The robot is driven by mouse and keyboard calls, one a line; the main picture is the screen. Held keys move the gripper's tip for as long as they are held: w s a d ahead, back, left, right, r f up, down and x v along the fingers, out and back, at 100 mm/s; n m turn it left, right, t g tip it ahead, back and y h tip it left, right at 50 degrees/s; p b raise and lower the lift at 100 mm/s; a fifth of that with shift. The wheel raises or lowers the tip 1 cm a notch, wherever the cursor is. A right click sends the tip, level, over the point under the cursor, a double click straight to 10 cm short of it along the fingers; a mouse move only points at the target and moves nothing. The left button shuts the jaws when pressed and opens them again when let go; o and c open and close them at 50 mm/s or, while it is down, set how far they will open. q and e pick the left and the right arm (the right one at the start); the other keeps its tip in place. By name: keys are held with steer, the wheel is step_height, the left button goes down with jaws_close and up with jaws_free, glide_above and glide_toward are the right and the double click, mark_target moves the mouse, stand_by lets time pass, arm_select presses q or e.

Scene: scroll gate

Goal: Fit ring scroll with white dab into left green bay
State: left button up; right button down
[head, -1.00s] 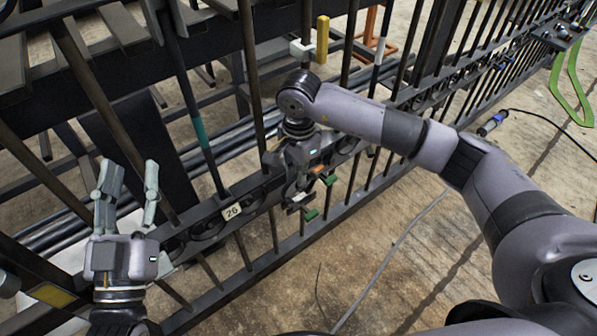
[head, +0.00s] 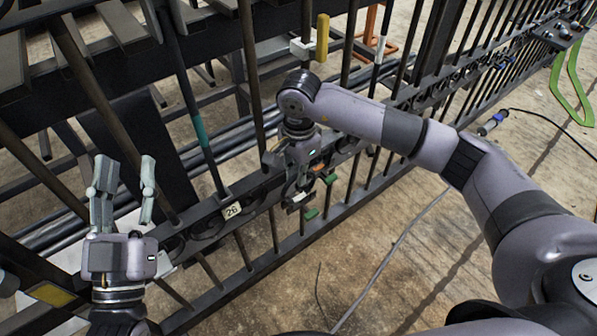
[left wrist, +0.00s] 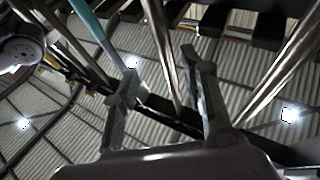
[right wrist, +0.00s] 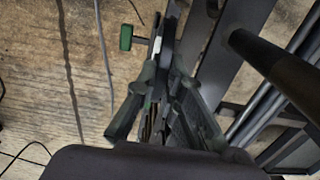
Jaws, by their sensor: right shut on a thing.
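My right gripper (head: 297,188) is down at the gate's lower rail (head: 262,192). In the right wrist view its fingers (right wrist: 165,82) are closed on a thin dark piece, seen nearly edge-on, which I take to be the ring scroll (right wrist: 166,48). A small pale spot shows between the fingers, but I cannot tell if it is the white dab. Green tabs (head: 311,213) stick out from the rail beside this gripper; one shows in the right wrist view (right wrist: 126,38). Whether the scroll sits in a bay is hidden. My left gripper (head: 121,188) is open and empty, fingers upward; its spread fingers show in the left wrist view (left wrist: 165,88).
Tall dark gate bars (head: 252,75) rise around both grippers; one has a teal band (head: 201,127). A tag marked 26 (head: 232,210) is on the rail. A yellow block (head: 322,38) stands higher up. Floor in front is mostly clear apart from cables (head: 395,245).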

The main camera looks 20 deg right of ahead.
arm_select(q)
steer(key=shift+s+r+t+h+b, duration=0.1)
steer(key=shift+s+r+t+b, duration=0.05)
steer(key=shift+s+r+t, duration=0.4)
steer(key=shift+s+r+t+h+b, duration=0.1)
steer(key=shift+s+r+t+b, duration=0.15)
steer(key=shift+r, duration=0.4)
steer(key=shift+s+r+t+h+b, duration=0.1)
steer(key=shift+s+r+t, duration=0.3)
steer(key=shift+r+t, duration=0.15)
arm_select(e)
steer(key=shift+f, duration=0.6)
stand_by(1.2)
arm_select(q)
steer(key=shift+s+a+r+t+h+b, duration=0.2)
steer(key=shift+s+r+t+h+b, duration=0.25)
steer(key=shift+s+r+t, duration=0.65)
arm_select(e)
steer(key=shift+f, duration=0.5)
stand_by(1.3)
steer(key=c, duration=1.6)
jaws_free()
steer(key=shift+c, duration=0.2)
arm_select(q)
steer(key=shift+s+r, duration=0.1)
steer(key=shift+s, duration=0.05)
arm_select(e)
steer(key=shift+r, duration=0.1)
